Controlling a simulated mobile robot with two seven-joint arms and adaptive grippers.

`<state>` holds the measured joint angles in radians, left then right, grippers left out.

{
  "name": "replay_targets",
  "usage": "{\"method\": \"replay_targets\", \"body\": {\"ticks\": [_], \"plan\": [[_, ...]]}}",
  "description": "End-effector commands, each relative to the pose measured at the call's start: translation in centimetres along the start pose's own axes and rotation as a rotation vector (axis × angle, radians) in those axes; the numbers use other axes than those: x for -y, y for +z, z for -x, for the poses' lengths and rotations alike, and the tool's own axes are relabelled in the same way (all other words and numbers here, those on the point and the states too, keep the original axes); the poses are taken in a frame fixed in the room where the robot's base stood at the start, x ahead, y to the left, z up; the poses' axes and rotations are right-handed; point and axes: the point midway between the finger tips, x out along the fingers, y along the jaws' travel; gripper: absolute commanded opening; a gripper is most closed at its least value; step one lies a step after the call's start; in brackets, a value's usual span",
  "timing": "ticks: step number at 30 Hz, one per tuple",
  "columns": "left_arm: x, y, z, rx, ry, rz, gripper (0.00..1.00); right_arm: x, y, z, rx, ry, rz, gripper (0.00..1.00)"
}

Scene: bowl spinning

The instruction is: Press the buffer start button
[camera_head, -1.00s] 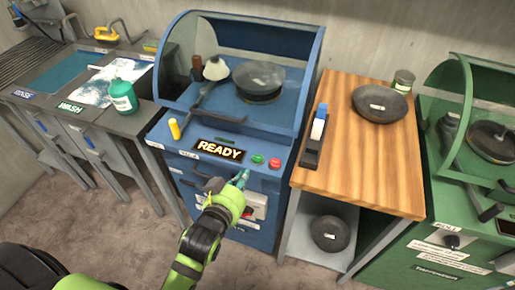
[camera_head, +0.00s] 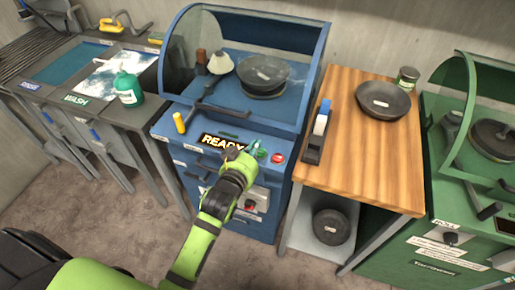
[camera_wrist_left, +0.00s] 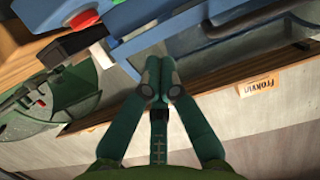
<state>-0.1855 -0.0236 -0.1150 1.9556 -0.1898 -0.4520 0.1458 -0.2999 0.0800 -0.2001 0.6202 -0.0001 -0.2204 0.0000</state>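The blue machine (camera_head: 180,155) stands in the middle of the head view. Its front panel has a display reading READY (camera_head: 215,140), partly covered by my arm, a green button (camera_head: 262,154) and a red button (camera_head: 277,158). My left gripper (camera_head: 252,148) is at the panel between the display and the green button, very close to that button. I cannot tell whether it touches it. In the left wrist view the two fingers (camera_wrist_left: 158,80) are together at the tips with nothing between them. My right gripper is not in view.
A dark bowl (camera_head: 263,72) sits inside the blue machine under its hood. A wooden table (camera_head: 365,150) with a bowl (camera_head: 383,100) and a tape dispenser (camera_head: 317,135) is to the right. A green machine (camera_head: 455,215) stands beyond. A green bottle (camera_head: 128,88) is on the left.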

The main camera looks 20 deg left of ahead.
Motion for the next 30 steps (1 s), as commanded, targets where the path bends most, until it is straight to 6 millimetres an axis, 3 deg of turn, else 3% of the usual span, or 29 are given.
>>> {"method": "replay_targets", "body": {"ticks": [4,6,12,25,30], "plan": [[0.0,-0.2,-2.9,-0.001,0.0,0.0,0.0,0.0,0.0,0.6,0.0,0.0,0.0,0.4],[0.0,1.5,-3.0,0.008,-0.001,0.002,0.0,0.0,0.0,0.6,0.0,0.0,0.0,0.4],[0.0,3.5,-3.5,0.003,-0.001,0.001,0.0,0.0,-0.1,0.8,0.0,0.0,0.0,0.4],[0.0,4.0,-3.6,0.0,0.0,0.001,0.0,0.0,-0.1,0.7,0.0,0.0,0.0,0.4],[0.0,5.7,-4.1,0.001,-0.001,0.001,0.0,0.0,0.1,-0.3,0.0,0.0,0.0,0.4]]}}
